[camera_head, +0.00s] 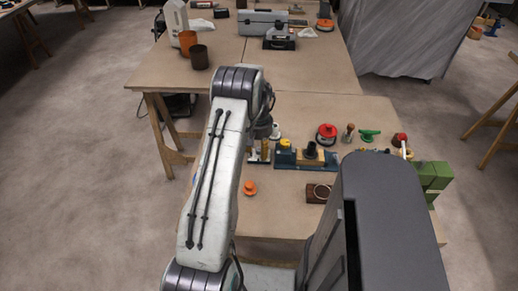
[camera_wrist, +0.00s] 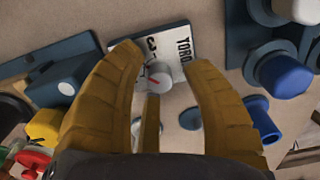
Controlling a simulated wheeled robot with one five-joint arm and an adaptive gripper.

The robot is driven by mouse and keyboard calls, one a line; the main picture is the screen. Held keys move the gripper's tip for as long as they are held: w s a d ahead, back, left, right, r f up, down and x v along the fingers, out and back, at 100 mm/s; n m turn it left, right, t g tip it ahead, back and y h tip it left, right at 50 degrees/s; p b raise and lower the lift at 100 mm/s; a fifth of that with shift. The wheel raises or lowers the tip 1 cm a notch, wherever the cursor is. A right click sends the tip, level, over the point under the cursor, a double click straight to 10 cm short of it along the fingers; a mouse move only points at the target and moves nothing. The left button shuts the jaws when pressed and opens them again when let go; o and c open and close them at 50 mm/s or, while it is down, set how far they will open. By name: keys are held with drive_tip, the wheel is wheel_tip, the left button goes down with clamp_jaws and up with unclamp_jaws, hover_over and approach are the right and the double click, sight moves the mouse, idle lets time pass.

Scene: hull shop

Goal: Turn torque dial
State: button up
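The torque dial (camera_wrist: 157,76) is a small silver knob with a red pointer line. It is in the upper middle of the wrist view, on a dark panel with a white label plate (camera_wrist: 176,44). The plate bears large letters, partly cut off, and a numeral. My gripper (camera_wrist: 162,60) has yellow-brown fingers, spread apart with the dial between them in the picture. I see a gap on both sides of the dial. I cannot tell how far the tips are above it. In the head view my arm hides most of my gripper, and I cannot make out the dial.
A blue knob (camera_wrist: 284,78) is right of the dial; a dark block with a grey knob (camera_wrist: 66,85) is left. In the head view, a red-topped round fixture (camera_head: 326,133) and an orange knob (camera_head: 249,188) stand on the workbench (camera_head: 300,107). Bare bench lies behind them.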

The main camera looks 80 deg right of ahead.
clamp_jaws()
drive_tip(key=shift+n, duration=0.4)
drive_tip(key=n+b, duration=0.2)
drive_tip(key=shift+f+n, duration=0.15)
drive_tip(key=shift+n, duration=0.25)
drive_tip(key=n+b, duration=0.1)
drive_tip(key=n, duration=0.4)
drive_tip(key=shift+a+b, duration=0.1)
drive_tip(key=shift+b, duration=0.25)
drive_tip(key=shift+n, duration=0.3)
drive_tip(key=shift+o, duration=0.7)
unclamp_jaws()
